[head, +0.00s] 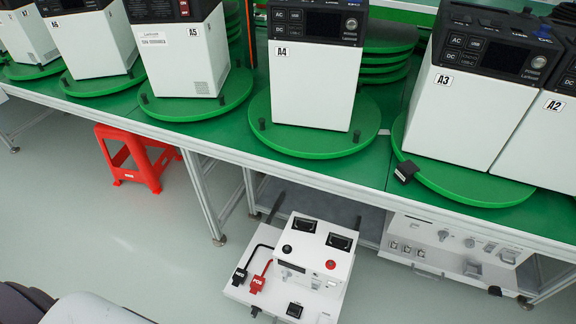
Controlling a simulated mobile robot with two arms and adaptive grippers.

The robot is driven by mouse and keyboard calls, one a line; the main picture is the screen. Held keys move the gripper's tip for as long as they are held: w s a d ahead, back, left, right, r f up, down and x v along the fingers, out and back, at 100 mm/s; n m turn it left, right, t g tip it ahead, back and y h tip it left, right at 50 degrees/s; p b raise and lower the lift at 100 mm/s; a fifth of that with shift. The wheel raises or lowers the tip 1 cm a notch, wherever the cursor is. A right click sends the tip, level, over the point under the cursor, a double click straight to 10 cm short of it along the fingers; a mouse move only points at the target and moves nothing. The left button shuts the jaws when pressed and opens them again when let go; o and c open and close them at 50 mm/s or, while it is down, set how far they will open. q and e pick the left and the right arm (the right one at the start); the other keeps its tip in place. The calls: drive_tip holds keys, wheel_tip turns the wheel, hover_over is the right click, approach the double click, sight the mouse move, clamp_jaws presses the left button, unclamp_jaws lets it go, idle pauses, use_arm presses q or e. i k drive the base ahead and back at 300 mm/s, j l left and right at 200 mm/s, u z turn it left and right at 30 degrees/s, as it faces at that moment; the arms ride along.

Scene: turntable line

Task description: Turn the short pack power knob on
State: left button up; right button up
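Several white power packs with dark tops stand on green turntables along the green table. Pack A4 (312,95) is near the middle, with a small screen and a round knob (351,24) on its dark panel. Pack A3 (462,118) is to its right, with a similar knob (538,62). Pack A2 (545,140) is cut by the right edge. Pack A5 (185,62) is left of A4, its top cut off. I cannot tell which is the short pack, nor whether any knob is on. Neither gripper is in view.
A white tester box (315,255) with red and black plugs sits low, below the table. Another white panel unit (455,245) is under the table at right. A red stool (135,158) stands at left. The floor in front is mostly clear.

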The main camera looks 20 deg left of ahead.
sight(286, 275)
drive_tip(key=k+j+u, duration=0.15)
drive_tip(key=k, duration=0.2)
drive_tip(key=k+u, duration=0.1)
drive_tip(key=k, duration=0.3)
drive_tip(key=k+j+u, duration=0.15)
drive_tip(key=k, duration=0.2)
